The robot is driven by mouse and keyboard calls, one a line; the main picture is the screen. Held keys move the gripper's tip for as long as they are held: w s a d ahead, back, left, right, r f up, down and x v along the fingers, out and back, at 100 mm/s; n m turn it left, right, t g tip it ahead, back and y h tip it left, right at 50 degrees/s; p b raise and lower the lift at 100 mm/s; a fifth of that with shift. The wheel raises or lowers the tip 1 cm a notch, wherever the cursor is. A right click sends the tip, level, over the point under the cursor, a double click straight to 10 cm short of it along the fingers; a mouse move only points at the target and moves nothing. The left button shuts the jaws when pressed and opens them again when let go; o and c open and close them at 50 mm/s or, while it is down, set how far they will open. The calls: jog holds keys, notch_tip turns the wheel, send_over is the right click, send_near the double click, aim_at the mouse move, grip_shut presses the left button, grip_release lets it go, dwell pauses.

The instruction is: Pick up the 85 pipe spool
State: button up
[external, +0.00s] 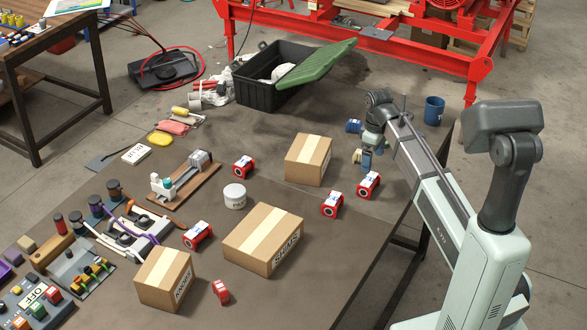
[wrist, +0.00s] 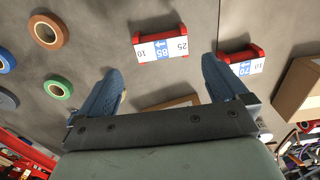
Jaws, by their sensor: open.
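The 85 pipe spool (wrist: 160,45) is a red piece with a white and blue label reading 85, upside down in the wrist view. It lies on the dark table just beyond my fingertips, roughly centred between them. In the external view it appears to be the red spool (external: 368,185) nearest my gripper (external: 362,158). My gripper is open and empty, above the table and apart from the spool. Its two blue fingers (wrist: 163,78) show in the wrist view.
Another red spool (wrist: 240,63), apparently labelled 70, lies right of the 85 spool in the wrist view. A cardboard box (external: 308,160) stands close by. Tape rolls (wrist: 48,31) lie at the wrist view's left. A blue cup (external: 434,111) stands near the table edge.

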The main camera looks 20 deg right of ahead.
aim_at(369, 179)
notch_tip(369, 179, down, 5)
jog(key=shift+f, duration=0.1)
jog(key=shift+a+f, duration=0.2)
jog(key=shift+f, duration=2.4)
jog(key=shift+w, duration=0.1)
jog(key=shift+c, duration=0.3)
jog(key=c, duration=0.8)
jog(key=shift+r, duration=0.15)
